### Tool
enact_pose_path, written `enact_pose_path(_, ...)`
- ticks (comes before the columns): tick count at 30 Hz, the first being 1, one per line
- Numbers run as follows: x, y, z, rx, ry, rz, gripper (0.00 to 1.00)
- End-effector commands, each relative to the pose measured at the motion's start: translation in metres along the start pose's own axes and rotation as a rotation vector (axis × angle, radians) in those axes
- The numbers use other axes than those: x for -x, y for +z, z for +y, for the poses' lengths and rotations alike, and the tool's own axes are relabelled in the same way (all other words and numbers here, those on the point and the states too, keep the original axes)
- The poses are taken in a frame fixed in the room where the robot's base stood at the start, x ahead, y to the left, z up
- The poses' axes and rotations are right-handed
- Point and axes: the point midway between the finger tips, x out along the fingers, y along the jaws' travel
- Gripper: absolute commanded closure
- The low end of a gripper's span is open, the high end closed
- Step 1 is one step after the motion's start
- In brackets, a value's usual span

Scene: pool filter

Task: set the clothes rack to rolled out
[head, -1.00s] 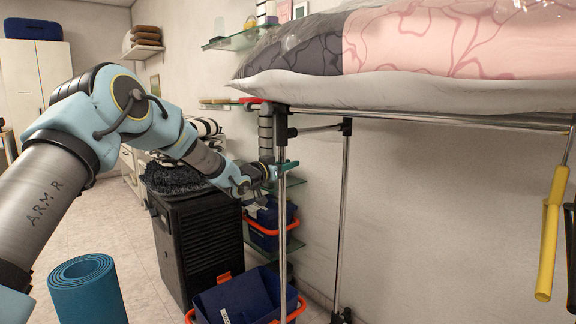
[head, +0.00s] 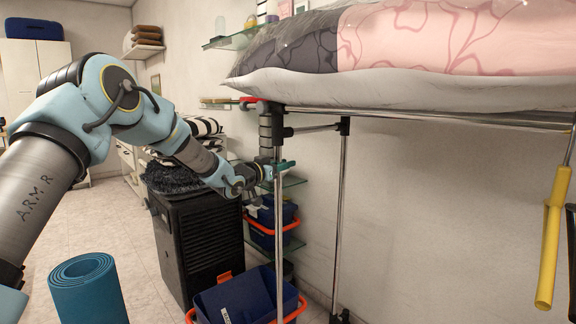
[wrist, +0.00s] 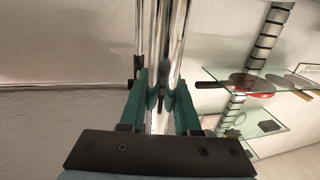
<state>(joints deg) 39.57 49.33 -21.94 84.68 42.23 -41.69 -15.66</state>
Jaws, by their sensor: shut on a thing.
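The clothes rack (head: 337,215) is a chrome tube frame with black corner joints. It carries bedding (head: 400,50) in pink, grey and white under clear plastic, which overhangs its left end. My gripper (head: 283,168) has its teal jaws shut around the rack's near upright post, below the top joint. In the wrist view, my gripper's two teal fingers (wrist: 160,95) close around the chrome post (wrist: 176,38), and a second tube runs beside it.
A dark blue bin with an orange rim (head: 245,295) stands by the post's foot. A black slatted cabinet (head: 200,245) is left of it. A rolled blue mat (head: 88,290) stands in front. Glass shelves (head: 285,182) are on the wall. Yellow handles (head: 552,240) hang at right.

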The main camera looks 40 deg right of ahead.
Motion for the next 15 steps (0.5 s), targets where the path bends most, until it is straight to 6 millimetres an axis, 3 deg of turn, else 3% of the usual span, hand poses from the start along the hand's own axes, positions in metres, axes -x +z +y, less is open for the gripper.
enact_pose_path(15, 0.093, 0.002, -0.02, 0.0, -0.004, -0.003, 1.0)
